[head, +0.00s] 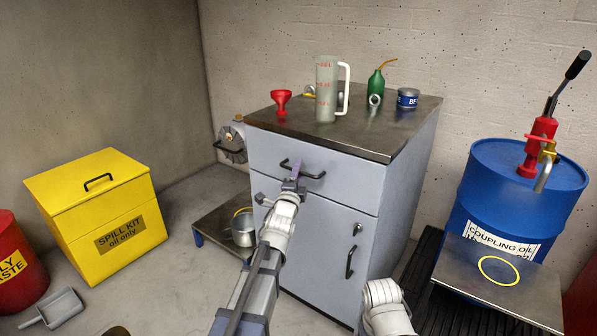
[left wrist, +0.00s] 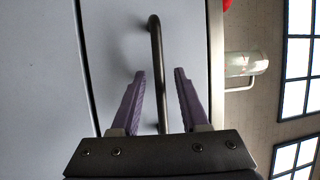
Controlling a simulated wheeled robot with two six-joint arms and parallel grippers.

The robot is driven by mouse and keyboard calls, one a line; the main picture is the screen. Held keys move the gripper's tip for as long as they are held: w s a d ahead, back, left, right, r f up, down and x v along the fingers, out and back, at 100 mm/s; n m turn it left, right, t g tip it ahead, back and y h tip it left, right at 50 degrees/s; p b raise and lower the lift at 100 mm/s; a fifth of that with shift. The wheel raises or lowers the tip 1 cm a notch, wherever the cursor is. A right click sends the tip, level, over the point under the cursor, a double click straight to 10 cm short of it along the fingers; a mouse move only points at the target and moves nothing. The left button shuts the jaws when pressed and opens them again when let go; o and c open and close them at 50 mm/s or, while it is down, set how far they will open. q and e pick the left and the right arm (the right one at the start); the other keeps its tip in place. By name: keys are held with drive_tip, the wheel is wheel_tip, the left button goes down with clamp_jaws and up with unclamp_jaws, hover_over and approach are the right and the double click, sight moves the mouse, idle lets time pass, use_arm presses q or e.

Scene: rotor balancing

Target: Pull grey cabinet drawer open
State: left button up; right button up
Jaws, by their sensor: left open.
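The grey cabinet (head: 380,185) stands against the back wall with a dark metal top. Its drawer (head: 345,175) is the upper front panel and looks closed. The drawer's dark bar handle (head: 314,175) also shows in the left wrist view (left wrist: 156,60), running between the fingers. My left gripper (head: 294,175) is at the drawer front, its purple fingers open on either side of the handle bar, with a gap to each finger (left wrist: 160,85). My right gripper is not in view; a white link of my right arm shows at the bottom.
On the cabinet top stand a red funnel (head: 281,100), a clear jug (head: 327,90), a green oil can (head: 376,85) and a blue tin (head: 407,97). A low shelf with a metal pail (head: 243,230) is left of the cabinet. A blue drum (head: 515,195) stands right, a yellow box (head: 95,215) left.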

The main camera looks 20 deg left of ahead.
use_arm(q)
clamp_jaws()
idle(1.4)
